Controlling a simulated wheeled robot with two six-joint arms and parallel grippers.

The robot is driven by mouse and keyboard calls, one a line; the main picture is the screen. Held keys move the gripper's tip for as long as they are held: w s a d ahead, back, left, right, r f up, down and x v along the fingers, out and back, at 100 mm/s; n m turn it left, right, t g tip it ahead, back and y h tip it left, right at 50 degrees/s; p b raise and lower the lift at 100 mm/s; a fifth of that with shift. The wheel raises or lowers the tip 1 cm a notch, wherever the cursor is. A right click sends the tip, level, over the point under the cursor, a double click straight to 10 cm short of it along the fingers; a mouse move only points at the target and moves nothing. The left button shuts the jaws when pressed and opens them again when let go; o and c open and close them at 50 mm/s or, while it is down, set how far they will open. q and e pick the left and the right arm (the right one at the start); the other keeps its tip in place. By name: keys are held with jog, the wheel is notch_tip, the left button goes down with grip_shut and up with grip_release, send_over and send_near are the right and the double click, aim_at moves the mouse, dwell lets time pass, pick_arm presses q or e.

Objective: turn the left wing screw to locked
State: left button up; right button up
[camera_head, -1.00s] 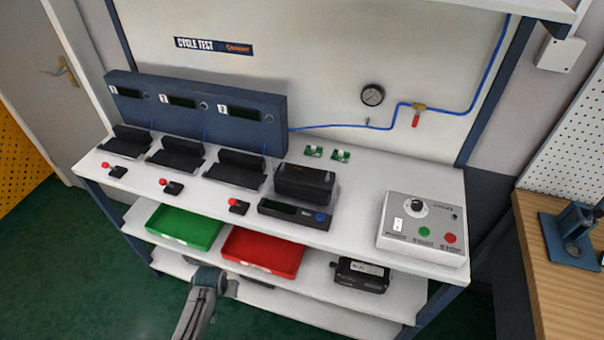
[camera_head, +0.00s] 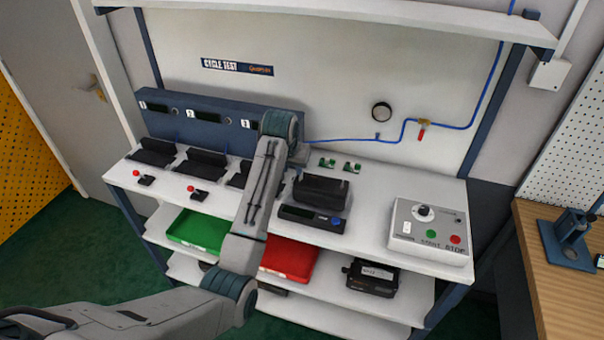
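I cannot make out a left wing screw in this head view. A black device (camera_head: 320,193) sits on the bench top behind a dark unit with a small display (camera_head: 312,219). Another black device (camera_head: 371,277) stands on the shelf below. My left arm rises from the lower left across the bench front. Its wrist, with my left gripper (camera_head: 300,157) at the end, is in front of station 3 and left of the bench-top device. The fingers are too hidden to tell whether they are open. My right gripper is not in view.
A blue panel (camera_head: 190,117) backs several black cradles (camera_head: 152,152). Red-knobbed switches (camera_head: 191,189) stand in front. A control box (camera_head: 430,229) is at right. Green (camera_head: 200,229) and red (camera_head: 290,260) trays are on the shelf. A blue hose with valve (camera_head: 423,123) runs along the back.

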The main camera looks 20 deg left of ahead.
aim_at(300, 177)
pick_arm(q)
jog(key=w+f+p, duration=0.1)
jog(key=w+f, duration=0.1)
jog(key=w+f+p, duration=0.1)
jog(key=f, duration=0.1)
jog(key=w+f+p, duration=0.1)
jog(key=w+f, duration=0.1)
jog(key=shift+w+d+f, duration=0.2)
jog(key=shift+w+d, duration=0.1)
jog(key=shift+w+f, duration=0.25)
jog(key=shift+f, duration=0.35)
jog(key=shift+c, duration=0.5)
grip_shut()
